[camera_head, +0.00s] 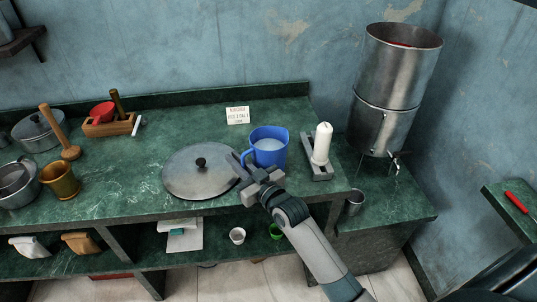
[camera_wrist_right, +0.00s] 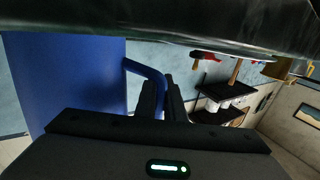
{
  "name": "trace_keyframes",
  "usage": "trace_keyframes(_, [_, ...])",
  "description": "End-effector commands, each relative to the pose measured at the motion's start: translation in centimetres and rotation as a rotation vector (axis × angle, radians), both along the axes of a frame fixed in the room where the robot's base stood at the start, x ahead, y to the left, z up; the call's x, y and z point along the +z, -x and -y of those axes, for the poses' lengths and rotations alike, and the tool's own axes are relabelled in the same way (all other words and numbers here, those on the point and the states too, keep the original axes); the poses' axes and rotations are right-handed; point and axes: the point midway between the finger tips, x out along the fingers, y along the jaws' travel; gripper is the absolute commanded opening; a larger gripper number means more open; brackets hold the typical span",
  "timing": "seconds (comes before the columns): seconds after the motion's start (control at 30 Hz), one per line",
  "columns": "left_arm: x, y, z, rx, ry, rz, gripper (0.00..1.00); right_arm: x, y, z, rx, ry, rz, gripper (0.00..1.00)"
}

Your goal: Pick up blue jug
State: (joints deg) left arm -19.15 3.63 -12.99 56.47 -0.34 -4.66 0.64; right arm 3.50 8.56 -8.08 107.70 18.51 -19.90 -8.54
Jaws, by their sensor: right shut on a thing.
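The blue jug (camera_head: 269,148) stands upright on the green counter (camera_head: 230,205), with a pale content visible inside it. My right gripper (camera_head: 243,163) is at the jug's left side, at its handle. In the right wrist view, the jug's blue wall (camera_wrist_right: 70,85) fills the left part and the handle (camera_wrist_right: 146,72) runs down between the fingers of my right gripper (camera_wrist_right: 162,100). The gripper is shut on the handle. The jug seems to rest on the counter, though its base is partly hidden. My left gripper is not in view.
A metal lid (camera_head: 200,172) lies just left of the jug. A white candle (camera_head: 321,144) in a grey holder stands close on its right. A sign (camera_head: 238,116) stands behind. A tall metal water container (camera_head: 396,85) stands at the right. The counter behind the lid is clear.

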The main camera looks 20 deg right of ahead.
Motion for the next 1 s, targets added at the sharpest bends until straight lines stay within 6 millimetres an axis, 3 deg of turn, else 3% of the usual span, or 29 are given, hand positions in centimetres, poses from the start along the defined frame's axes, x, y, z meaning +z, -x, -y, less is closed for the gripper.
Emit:
trace_keyframes(0.27, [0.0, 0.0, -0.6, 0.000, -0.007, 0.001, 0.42, -0.2, 0.1, -0.1, 0.002, -0.005, -0.005, 0.00])
trace_keyframes(1.0, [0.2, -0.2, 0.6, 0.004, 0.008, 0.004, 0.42, 0.1, 0.0, -0.1, 0.002, -0.004, -0.001, 0.00])
